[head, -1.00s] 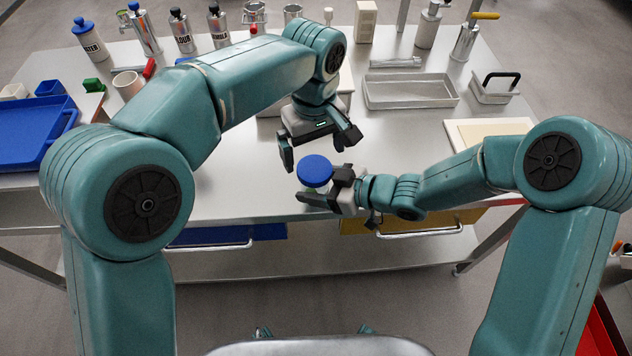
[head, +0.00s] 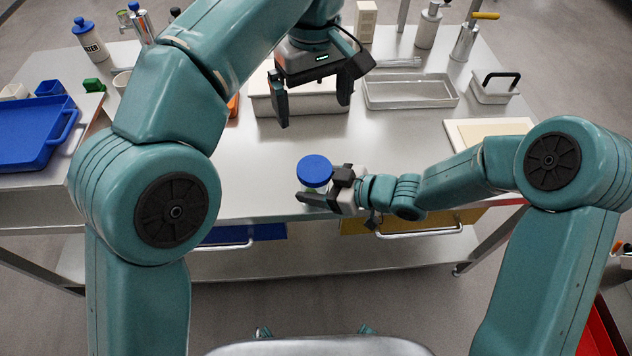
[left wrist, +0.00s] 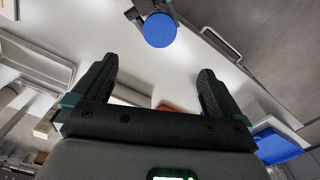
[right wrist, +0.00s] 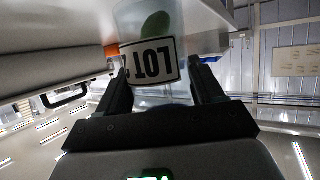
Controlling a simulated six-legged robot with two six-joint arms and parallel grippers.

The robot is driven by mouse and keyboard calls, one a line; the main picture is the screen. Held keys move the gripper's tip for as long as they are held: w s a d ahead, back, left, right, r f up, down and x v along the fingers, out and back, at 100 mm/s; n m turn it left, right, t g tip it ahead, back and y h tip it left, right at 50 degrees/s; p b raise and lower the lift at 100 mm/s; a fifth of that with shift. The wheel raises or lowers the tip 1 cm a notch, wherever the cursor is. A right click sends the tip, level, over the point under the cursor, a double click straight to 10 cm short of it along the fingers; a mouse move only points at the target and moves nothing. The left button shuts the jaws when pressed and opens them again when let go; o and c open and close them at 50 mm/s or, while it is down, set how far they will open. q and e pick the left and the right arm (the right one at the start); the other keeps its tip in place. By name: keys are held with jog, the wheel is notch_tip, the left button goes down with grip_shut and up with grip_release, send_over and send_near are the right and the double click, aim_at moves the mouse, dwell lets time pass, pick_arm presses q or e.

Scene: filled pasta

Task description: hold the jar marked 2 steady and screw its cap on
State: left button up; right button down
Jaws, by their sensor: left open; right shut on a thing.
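The jar (right wrist: 150,30) is clear with a white label reading LOT and something green inside. Its number is not readable here. Its blue cap (head: 314,171) sits on top of the jar; I cannot tell how tightly. The cap also shows in the left wrist view (left wrist: 160,30). My right gripper (head: 322,195) is shut around the jar's body near the table's front edge. My left gripper (head: 314,108) is open and empty, above and behind the jar, apart from the cap.
A grey tray (head: 410,104) and a box with a black handle (head: 495,88) stand at the back right. A white container (head: 300,103) stands behind my left gripper. A blue tray (head: 45,145) is at the far left. The table around the jar is clear.

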pick_arm(q)
jog(key=shift+r, duration=0.1)
jog(key=s+a+f+m+g, duration=0.1)
jog(key=s+a+f+g, duration=0.1)
jog(key=s+f, duration=0.45)
jog(key=s+a+f+m+g+h, duration=0.1)
jog(key=s+f+m+g, duration=0.15)
jog(key=f, duration=0.65)
jog(key=s+a+f+m+g, duration=0.1)
jog(key=s+a+f+g, duration=0.15)
jog(key=s+f, duration=0.4)
jog(key=s+a+f+t+h, duration=0.1)
jog(key=a+f+t, duration=0.1)
jog(key=f, duration=0.5)
jog(key=s+a+f+n+t+h, duration=0.1)
jog(key=s+a+f+t, duration=0.1)
jog(key=f, duration=0.6)
jog(key=s+a+f+t+h, duration=0.1)
jog(key=s+a+f+t, duration=0.1)
jog(key=f, duration=0.5)
jog(key=shift+a+f+n+t, duration=0.25)
jog(key=shift+a+n+t, duration=0.1)
jog(key=shift+a+t, duration=0.5)
jog(key=shift+w+a, duration=0.1)
pick_arm(e)
jog(key=shift+r, duration=0.15)
